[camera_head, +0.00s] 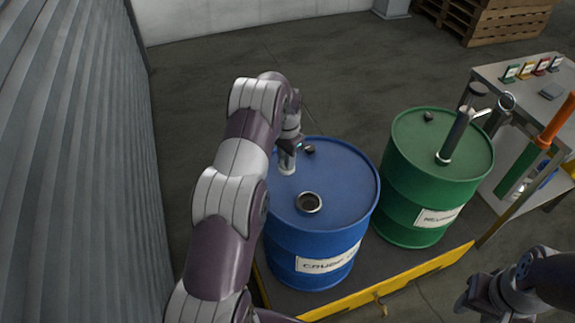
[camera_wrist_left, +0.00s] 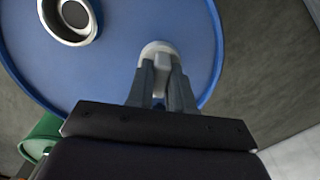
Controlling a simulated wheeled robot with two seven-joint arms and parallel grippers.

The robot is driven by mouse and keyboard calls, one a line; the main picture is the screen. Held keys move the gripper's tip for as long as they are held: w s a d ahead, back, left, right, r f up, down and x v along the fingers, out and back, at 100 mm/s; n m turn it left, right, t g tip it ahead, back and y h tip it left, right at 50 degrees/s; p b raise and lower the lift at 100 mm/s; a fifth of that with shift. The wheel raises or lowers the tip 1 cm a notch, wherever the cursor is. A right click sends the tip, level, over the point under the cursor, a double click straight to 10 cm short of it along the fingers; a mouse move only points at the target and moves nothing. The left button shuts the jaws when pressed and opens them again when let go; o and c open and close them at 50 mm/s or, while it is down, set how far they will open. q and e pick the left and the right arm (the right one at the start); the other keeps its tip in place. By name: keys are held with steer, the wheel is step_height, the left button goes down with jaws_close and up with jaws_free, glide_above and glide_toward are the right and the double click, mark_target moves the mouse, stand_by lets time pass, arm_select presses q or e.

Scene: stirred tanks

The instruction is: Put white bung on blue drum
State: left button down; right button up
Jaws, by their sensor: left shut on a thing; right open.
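The blue drum (camera_head: 335,225) stands upright in the middle of the head view, with an open round hole (camera_head: 308,203) in its lid and a small dark cap (camera_head: 309,149) near the far edge. My left gripper (camera_head: 288,160) is over the left part of the lid, shut on the white bung (camera_head: 287,168). In the left wrist view the bung (camera_wrist_left: 158,48) sits between the fingers over the blue lid (camera_wrist_left: 130,60), with the open hole (camera_wrist_left: 70,18) to the upper left. I cannot tell if the bung touches the lid. My right gripper (camera_head: 480,296) is at the lower right, away from the drums.
A green drum (camera_head: 405,185) with a pump on top stands right of the blue one. Both are on a pallet with a yellow edge (camera_head: 400,280). A grey table (camera_head: 490,75) with small coloured cards is at the right. A corrugated wall (camera_head: 70,150) is at the left.

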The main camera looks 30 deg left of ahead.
arm_select(q)
steer(key=f, duration=0.3)
steer(key=shift+d, duration=0.25)
steer(key=shift+a+f, duration=0.15)
steer(key=shift+f, duration=0.2)
steer(key=c, duration=1)
jaws_free()
